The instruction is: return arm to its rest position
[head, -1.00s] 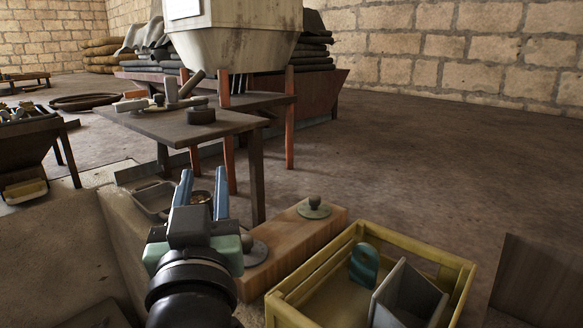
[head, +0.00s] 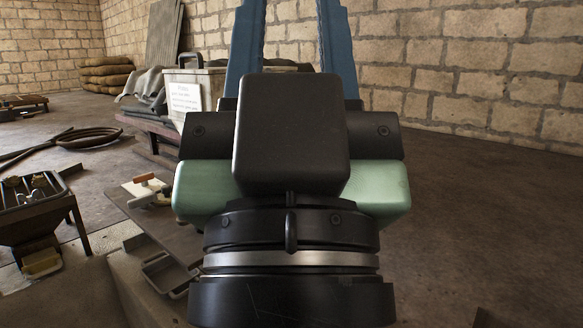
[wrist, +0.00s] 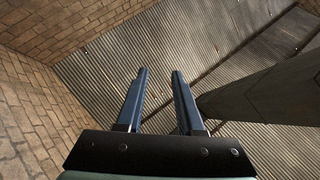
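My gripper (head: 292,30) fills the middle of the head view, raised close to the camera, with its two blue fingers pointing up past the top edge. In the wrist view my gripper (wrist: 158,75) shows both fingers apart with nothing between them. It is open and empty. The wrist view looks up at a corrugated roof (wrist: 190,40) and brick walls (wrist: 40,100). My gripper and wrist hide much of the middle of the head view.
A dark bin on legs (head: 35,210) is at far left. A labelled pale container (head: 205,90) is behind.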

